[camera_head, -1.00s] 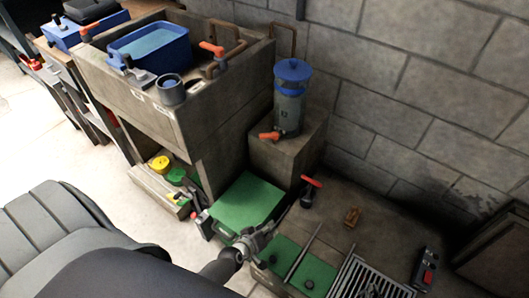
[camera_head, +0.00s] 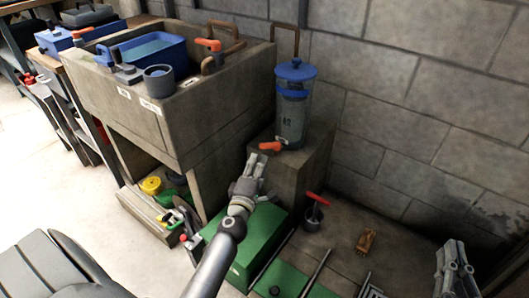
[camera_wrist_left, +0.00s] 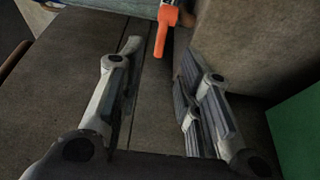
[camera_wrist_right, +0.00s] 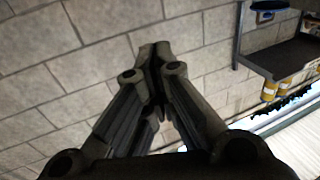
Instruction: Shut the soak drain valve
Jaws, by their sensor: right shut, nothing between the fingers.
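Three valve-like handles show, and I cannot tell which is the soak drain valve. An orange handle (camera_head: 271,146) sits low on the blue-lidded canister (camera_head: 291,115); an orange handle also shows in the left wrist view (camera_wrist_left: 165,31). Another orange handle (camera_head: 209,45) is on the basin's pipe, and a red handle (camera_head: 318,198) tops a dark fitting on the floor. My left gripper (camera_head: 250,165) is open and empty, just below the canister's handle and apart from it; its fingers (camera_wrist_left: 158,62) point toward the handle. My right gripper (camera_head: 452,250) is shut and empty at lower right.
The canister stands on a stone block (camera_head: 302,165) beside the stone basin (camera_head: 200,120), which holds a blue tub (camera_head: 150,50). A green box (camera_head: 245,250) lies below my left arm. A wooden brush (camera_head: 366,241) lies on the floor. The block wall closes the back.

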